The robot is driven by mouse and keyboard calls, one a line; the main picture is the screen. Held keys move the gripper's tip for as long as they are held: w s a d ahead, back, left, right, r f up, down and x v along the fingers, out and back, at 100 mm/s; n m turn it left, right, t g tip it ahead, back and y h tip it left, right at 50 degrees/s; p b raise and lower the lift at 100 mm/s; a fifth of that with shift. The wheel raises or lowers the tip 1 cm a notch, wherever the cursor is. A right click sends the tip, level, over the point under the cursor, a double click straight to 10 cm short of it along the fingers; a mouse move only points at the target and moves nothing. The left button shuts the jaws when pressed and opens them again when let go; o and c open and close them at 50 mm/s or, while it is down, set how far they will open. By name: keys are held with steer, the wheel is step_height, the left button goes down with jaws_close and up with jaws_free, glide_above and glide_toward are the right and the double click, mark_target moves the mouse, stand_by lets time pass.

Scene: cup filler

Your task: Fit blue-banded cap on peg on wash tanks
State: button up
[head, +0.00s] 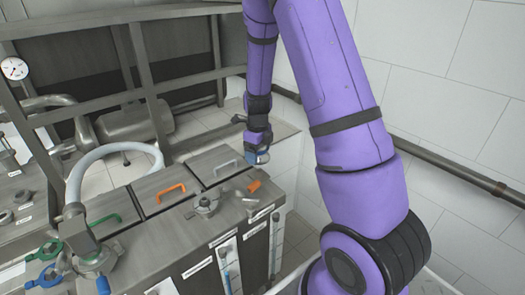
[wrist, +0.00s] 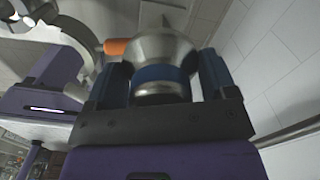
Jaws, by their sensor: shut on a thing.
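My gripper (head: 256,150) is at the far right end of the wash tanks (head: 170,225) in the head view, a little above their top. In the wrist view its two blue fingers are shut on a steel cap with a blue band (wrist: 160,74), one finger on each side. The cap's wide steel flare points away from my palm. In the head view the cap is small and partly hidden by my gripper. I cannot pick out the peg for certain; small steel fittings (head: 205,205) stand on the tank top just below and left of my gripper.
A small orange part (head: 254,186) is on the tank top close under my gripper; orange also shows beside the cap (wrist: 118,46). Tank lids have green, orange (head: 171,191) and pale handles. A pale hose (head: 100,152) arches at left. Metal rails stand behind; a wall pipe runs right.

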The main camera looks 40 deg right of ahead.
mark_target(258, 171)
steer(key=shift+f, duration=2)
steer(key=shift+f, duration=1)
steer(key=shift+s+f, duration=0.1)
steer(key=shift+f, duration=0.15)
